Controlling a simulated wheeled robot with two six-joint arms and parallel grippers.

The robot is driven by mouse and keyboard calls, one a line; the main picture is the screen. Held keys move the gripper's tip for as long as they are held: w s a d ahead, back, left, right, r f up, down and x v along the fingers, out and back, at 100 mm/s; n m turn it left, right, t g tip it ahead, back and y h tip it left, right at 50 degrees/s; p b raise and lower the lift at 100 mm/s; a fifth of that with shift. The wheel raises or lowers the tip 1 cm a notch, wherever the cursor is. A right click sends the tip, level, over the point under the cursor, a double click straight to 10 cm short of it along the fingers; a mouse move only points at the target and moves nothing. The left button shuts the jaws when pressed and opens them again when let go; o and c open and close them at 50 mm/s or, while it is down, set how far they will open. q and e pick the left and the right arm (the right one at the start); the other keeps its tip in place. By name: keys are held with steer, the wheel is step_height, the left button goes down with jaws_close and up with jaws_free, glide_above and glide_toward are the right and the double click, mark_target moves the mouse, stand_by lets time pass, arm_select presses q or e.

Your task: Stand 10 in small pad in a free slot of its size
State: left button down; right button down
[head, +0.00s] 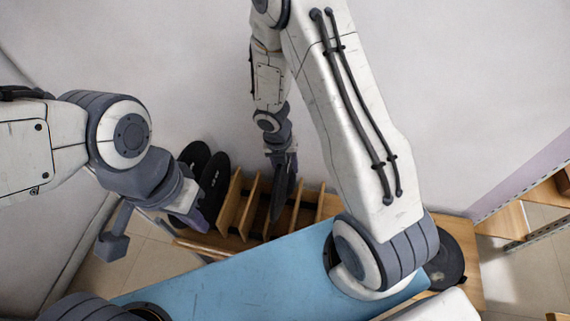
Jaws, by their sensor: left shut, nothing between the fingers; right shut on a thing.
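My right gripper (282,165) points down over the wooden rack (243,222) and is shut on a dark pad (277,204). The pad is seen nearly edge-on and upright, among the rack's dividers on the right half. Its label cannot be read, and whether its lower edge touches the rack cannot be told. My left gripper (198,221) is shut and empty, in front of the rack's left end. Two black round pads, one further back (194,154) and one nearer (214,183), stand upright at the rack's left end, with small pale marks.
A blue surface (240,275) lies in front of the rack. Another black disc (448,262) lies on the wooden top at right, partly behind my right arm. A wooden shelf with a perforated metal edge (530,238) stands far right. White walls are close behind.

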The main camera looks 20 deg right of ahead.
steer(key=shift+w+f+b, duration=0.1)
steer(key=shift+f+b, duration=7.4)
steer(key=shift+f, duration=1.3)
steer(key=shift+c, duration=1)
jaws_free()
step_height(320, 180, up, 10)
steer(key=a+p, duration=0.1)
steer(key=p, duration=0.6)
steer(key=shift+a+r, duration=0.15)
steer(key=shift+a, duration=0.15)
steer(key=shift+r, duration=0.1)
